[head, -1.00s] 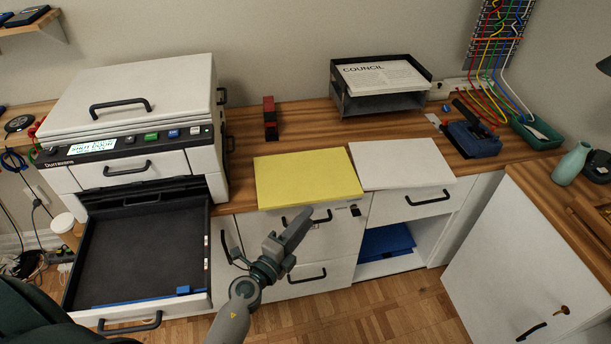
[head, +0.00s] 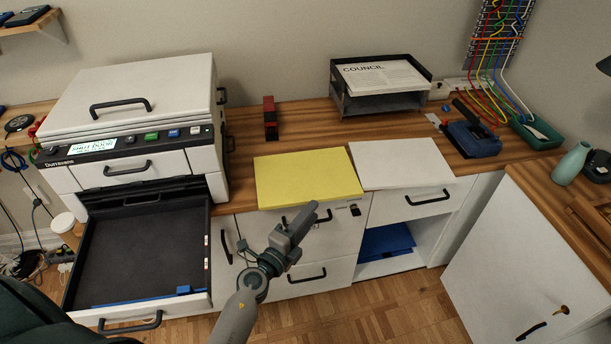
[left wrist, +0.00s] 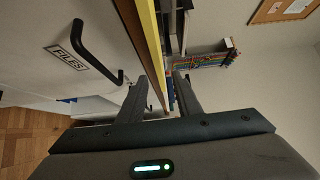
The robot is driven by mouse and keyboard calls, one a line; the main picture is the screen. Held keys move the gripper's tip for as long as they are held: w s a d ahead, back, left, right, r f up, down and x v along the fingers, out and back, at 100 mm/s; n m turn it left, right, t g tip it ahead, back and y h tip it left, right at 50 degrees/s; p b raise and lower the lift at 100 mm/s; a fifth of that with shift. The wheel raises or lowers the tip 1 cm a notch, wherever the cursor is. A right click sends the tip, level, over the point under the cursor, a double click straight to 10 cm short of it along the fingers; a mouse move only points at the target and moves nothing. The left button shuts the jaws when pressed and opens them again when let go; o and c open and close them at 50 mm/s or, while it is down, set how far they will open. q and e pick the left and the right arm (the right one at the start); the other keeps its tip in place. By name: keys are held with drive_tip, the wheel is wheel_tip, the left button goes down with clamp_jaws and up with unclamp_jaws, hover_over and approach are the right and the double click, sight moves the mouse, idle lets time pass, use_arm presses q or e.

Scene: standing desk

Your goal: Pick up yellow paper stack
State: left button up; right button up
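The yellow paper stack (head: 308,178) lies flat on the wooden counter, its near side at the counter's front edge. In the left wrist view the stack (left wrist: 150,22) shows edge-on as a thin yellow strip, running toward the space between the fingers. My left gripper (head: 318,212) is just in front of the stack's near edge, over the drawer front, apart from the paper as far as I can see. In the left wrist view its two fingers (left wrist: 158,88) are spread with nothing held between them. My right gripper is in neither view.
A white paper stack (head: 402,163) lies right beside the yellow one. A printer (head: 135,110) with an open tray (head: 140,250) stands left. A black paper holder (head: 350,104) and a red stapler-like object (head: 270,118) stand behind. Drawer handles (head: 300,218) stick out below.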

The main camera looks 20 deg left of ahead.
sight(322, 200)
use_arm(q)
drive_tip(key=w, duration=0.3)
drive_tip(key=w+d, duration=0.1)
drive_tip(key=w, duration=0.1)
drive_tip(key=shift+f, duration=0.1)
idle(0.3)
clamp_jaws()
idle(1.2)
